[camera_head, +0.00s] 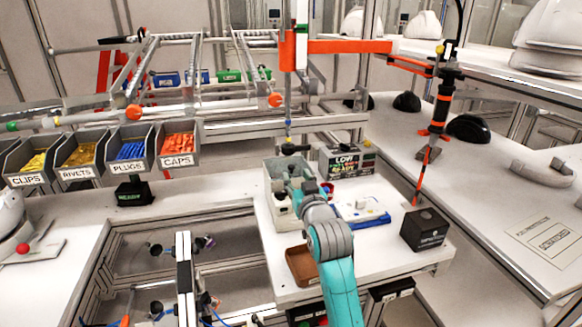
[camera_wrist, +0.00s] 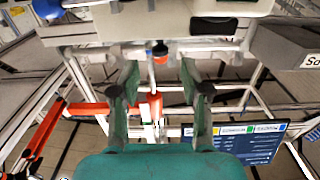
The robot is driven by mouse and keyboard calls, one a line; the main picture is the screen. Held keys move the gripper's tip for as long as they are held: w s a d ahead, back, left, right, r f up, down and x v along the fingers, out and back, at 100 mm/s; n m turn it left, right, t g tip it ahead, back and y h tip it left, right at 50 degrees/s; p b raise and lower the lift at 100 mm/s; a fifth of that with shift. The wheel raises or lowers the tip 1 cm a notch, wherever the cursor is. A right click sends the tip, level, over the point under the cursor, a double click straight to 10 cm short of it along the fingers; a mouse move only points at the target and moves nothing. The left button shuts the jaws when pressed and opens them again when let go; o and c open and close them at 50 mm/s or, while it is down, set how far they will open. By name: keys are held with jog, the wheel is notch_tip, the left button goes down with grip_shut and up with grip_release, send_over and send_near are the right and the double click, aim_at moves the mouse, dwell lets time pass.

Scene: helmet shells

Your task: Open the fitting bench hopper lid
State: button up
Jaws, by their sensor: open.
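A pale grey-green box (camera_head: 271,172), which looks like the hopper, stands at the back left of the white bench top (camera_head: 375,255). My arm covers much of its front, and I cannot make out whether its lid is raised or down. My gripper (camera_head: 290,180) is at this box in the head view; its fingertips are hard to separate from it there. In the wrist view my gripper (camera_wrist: 160,75) has its two dark fingers wide apart with nothing held. A small red and dark knob (camera_wrist: 160,53) shows between the fingers.
A display box marked LOW (camera_head: 347,162) stands right of the hopper. A black box (camera_head: 425,230) sits at the bench's right, and a brown tray (camera_head: 303,266) at its front left. Labelled bins (camera_head: 130,150) stand left. A tool (camera_head: 438,120) hangs at the right.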

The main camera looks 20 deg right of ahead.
aim_at(292, 169)
jog(key=w, duration=0.6)
jog(key=shift+w, duration=0.25)
grip_shut()
